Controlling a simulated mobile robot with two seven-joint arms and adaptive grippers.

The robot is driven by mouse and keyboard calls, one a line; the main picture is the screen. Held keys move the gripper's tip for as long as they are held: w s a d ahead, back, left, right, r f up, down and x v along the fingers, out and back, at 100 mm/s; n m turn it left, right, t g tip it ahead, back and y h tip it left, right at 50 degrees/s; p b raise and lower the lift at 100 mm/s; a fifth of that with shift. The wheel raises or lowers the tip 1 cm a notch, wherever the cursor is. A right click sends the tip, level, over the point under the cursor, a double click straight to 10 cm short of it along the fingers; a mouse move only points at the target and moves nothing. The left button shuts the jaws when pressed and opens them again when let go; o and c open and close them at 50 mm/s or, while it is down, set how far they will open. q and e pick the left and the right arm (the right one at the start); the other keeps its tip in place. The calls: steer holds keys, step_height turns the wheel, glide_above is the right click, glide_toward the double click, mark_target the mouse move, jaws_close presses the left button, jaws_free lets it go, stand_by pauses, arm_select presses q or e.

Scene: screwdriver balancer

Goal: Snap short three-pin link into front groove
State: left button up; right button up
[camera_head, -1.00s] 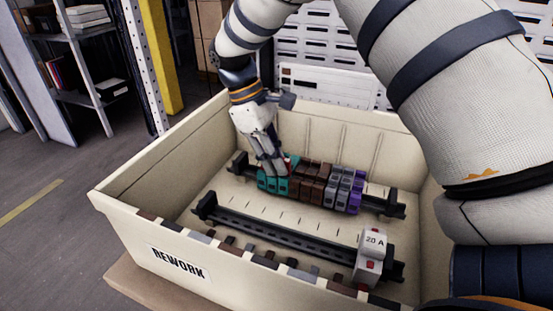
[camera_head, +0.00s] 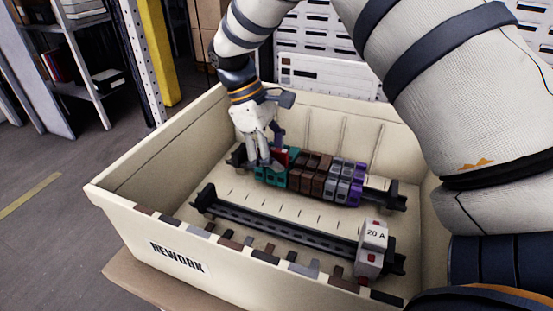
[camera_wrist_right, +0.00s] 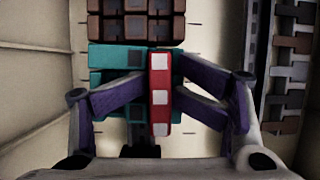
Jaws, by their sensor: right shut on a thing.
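The short red link (camera_wrist_right: 160,95) with three pale square pins on its face is between the fingers of my right gripper (camera_wrist_right: 161,90) in the wrist view, and the gripper is shut on it. In the head view the right gripper (camera_head: 268,158) is low over the teal terminal blocks (camera_head: 268,177) at the left end of the back row, and part of the red link shows there. In the wrist view the link lies across the teal blocks (camera_wrist_right: 105,75). Whether it sits in a groove cannot be told. My left gripper is not in view.
Brown (camera_head: 312,176), grey (camera_head: 339,180) and purple blocks continue the row to the right. An empty front rail (camera_head: 270,228) has a "20 A" block (camera_head: 372,248) at its right end. The cream REWORK bin's walls (camera_head: 130,212) surround everything; small clips line its front edge.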

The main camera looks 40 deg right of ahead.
steer(key=shift+w+d+f, duration=0.1)
steer(key=shift+w+d, duration=0.05)
steer(key=v, duration=1.2)
